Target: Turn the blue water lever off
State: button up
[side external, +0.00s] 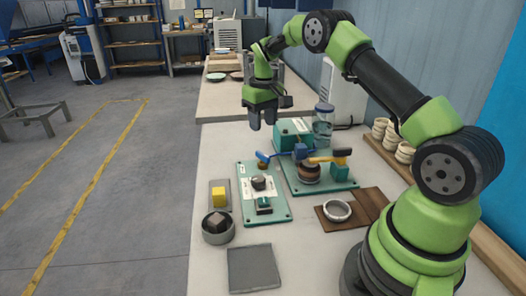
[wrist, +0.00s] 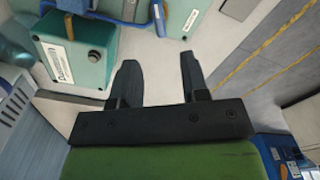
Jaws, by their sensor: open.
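The blue water lever (side external: 283,154) shows in the side view on the teal fixture. Its arm reaches left from a blue block, with the free end over the upper edge of the control plate. My gripper (side external: 262,122) hangs above and a little left of the lever, fingers down, apart from it. The wrist view shows the two dark fingers (wrist: 157,62) spread with nothing between them. A teal box (wrist: 75,50) with a round knob lies to their upper left.
A yellow-handled lever (side external: 335,156) sits right beside the blue block. A clear jar (side external: 323,125) stands behind. Bare tabletop lies left of the lever.

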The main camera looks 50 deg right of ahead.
aim_at(263, 154)
jog(key=shift+f, duration=0.35)
notch_tip(263, 154, down, 9)
jog(key=shift+f, duration=0.1)
grip_shut()
